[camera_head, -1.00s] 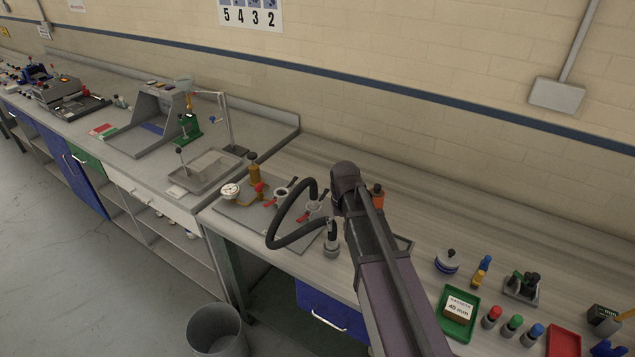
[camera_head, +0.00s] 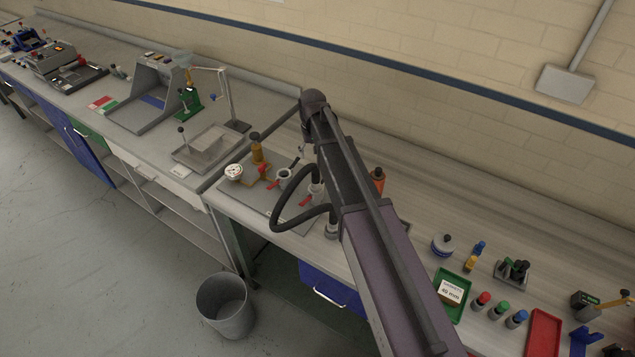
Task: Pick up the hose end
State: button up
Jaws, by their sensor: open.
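The black hose (camera_head: 276,211) makes a loop above the grey plate (camera_head: 251,217) on the bench. One end rises at a fitting (camera_head: 315,189) on the plate. The other end comes down at a grey coupling (camera_head: 331,231) near the bench's front edge, partly covered by my arm. I cannot tell whether that end is seated or loose. My arm reaches up from the bottom right and bends above the plate, passing over the right side of the hose. My gripper cannot be made out; the arm appears to hide it.
A green tray (camera_head: 451,294) and small bottles lie farther right. A grey bin (camera_head: 225,306) stands on the floor.

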aim_at(314, 173)
jog(key=shift+w+d+f, duration=0.1)
jog(key=shift+w+f, duration=0.05)
jog(key=shift+f, duration=0.2)
notch_tip(314, 173, down, 8)
jog(key=b, duration=0.8)
jog(key=shift+b, duration=0.3)
jog(key=shift+f, duration=0.15)
jog(key=f+b, duration=0.3)
jog(key=shift+w+d, duration=0.15)
jog(key=shift+d, duration=0.15)
jog(key=shift+f+b, duration=0.95)
jog(key=shift+b, duration=0.15)
grip_shut()
